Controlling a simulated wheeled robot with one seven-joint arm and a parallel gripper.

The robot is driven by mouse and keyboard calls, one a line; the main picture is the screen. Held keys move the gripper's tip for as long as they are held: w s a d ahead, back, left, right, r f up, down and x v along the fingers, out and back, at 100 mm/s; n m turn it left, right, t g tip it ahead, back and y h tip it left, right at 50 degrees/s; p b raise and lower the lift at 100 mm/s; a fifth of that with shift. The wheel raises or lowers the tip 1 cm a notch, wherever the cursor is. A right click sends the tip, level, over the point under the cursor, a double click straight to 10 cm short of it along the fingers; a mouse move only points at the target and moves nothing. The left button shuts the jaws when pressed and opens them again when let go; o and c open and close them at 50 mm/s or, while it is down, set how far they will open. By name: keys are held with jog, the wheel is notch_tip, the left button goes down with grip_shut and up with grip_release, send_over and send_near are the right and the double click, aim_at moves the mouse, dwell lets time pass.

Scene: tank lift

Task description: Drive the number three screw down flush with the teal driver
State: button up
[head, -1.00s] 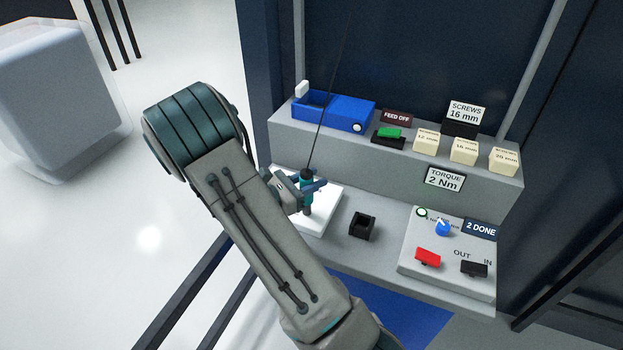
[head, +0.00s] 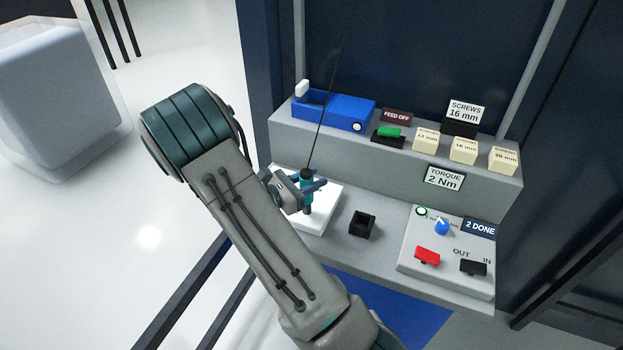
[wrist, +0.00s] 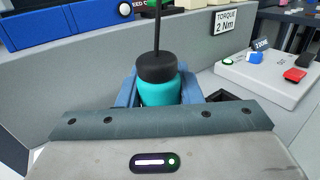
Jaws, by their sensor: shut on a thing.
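My gripper (head: 309,184) is shut on the teal driver (head: 306,198) and holds it upright over the white plate (head: 325,212). In the wrist view the driver (wrist: 160,88) shows its teal body and black cap between the blue jaws, with a dark cord rising from the top. The driver's tip and any screw under it, including number three, are hidden or too small to make out. A display (head: 480,229) reads "2 DONE".
A control box with a blue knob (head: 442,227), red switch (head: 427,257) and black switch (head: 473,268) stands at the right. An empty black holder (head: 362,225) sits beside the plate. The raised shelf behind carries a blue feeder (head: 346,112) and several cream boxes. A sign (head: 444,179) reads "TORQUE 2 Nm".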

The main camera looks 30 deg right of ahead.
dwell(0.3)
jog(key=shift+r+p, duration=2.55)
jog(key=shift+r, duration=0.45)
